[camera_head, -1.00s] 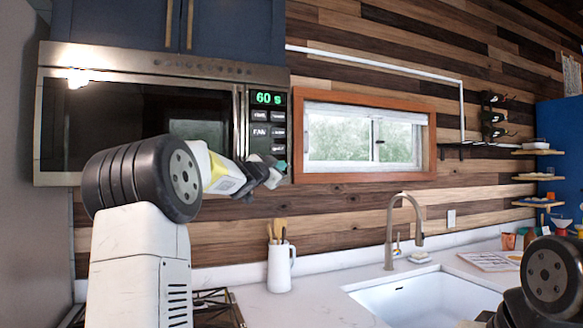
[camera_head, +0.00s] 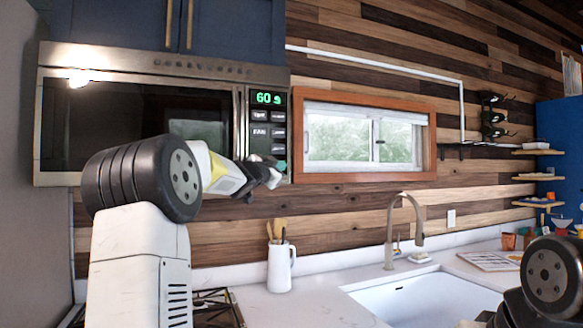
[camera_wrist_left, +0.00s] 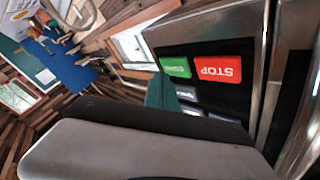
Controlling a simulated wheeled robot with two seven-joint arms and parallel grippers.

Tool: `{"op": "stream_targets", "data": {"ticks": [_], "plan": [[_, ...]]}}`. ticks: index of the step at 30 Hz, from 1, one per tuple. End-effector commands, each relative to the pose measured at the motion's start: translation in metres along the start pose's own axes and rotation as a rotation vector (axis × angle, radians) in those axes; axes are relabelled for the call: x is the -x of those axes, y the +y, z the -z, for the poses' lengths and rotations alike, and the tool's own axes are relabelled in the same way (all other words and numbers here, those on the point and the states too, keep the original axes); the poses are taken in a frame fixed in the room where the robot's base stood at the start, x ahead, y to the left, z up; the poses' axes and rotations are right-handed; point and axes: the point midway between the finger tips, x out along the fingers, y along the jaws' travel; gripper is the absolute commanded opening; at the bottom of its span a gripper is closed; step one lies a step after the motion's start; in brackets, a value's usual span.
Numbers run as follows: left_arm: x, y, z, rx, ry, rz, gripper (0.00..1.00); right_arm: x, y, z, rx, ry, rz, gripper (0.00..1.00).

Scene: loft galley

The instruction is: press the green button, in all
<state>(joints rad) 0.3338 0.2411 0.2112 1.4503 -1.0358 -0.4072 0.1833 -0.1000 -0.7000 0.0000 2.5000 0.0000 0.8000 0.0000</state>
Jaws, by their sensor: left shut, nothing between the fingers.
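The microwave (camera_head: 140,125) hangs under a blue cabinet, with a dark control panel at its right end. Its display (camera_head: 268,98) glows green and reads 60. In the left wrist view the green button (camera_wrist_left: 175,67) sits beside a red STOP button (camera_wrist_left: 217,70). In the head view my left gripper covers the lower panel, so neither shows clearly there. My left gripper (camera_head: 275,173) is shut and empty in front of the lower panel. Its teal fingertip (camera_wrist_left: 161,90) overlaps the green button's edge in the wrist view; I cannot tell whether they touch. My right gripper is out of view.
The microwave's vertical handle (camera_head: 239,120) stands just left of the panel. Below are a white utensil jug (camera_head: 281,268), a tap (camera_head: 391,230) and a sink (camera_head: 425,300). A wood-framed window (camera_head: 365,142) is to the right. The air before the wall there is clear.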

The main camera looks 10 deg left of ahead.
Motion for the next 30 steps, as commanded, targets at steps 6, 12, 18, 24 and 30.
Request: {"op": "stream_targets", "data": {"ticks": [6,12,18,24,30], "plan": [[0.0000,0.0000,0.0000,0.000,0.000,0.000,0.00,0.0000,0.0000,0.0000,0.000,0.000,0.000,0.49],[0.0000,0.0000,0.0000,0.000,0.000,0.000,0.00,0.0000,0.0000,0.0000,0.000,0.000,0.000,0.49],[0.0000,0.0000,-0.0001,0.000,0.000,0.000,0.00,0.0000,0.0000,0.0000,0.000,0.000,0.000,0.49],[-0.0012,-0.0007,-0.0010,0.000,0.000,0.000,0.00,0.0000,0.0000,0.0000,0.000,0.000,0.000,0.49],[-0.0056,-0.0042,-0.0043,0.000,0.000,0.000,0.00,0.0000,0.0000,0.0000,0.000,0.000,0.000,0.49]]}}
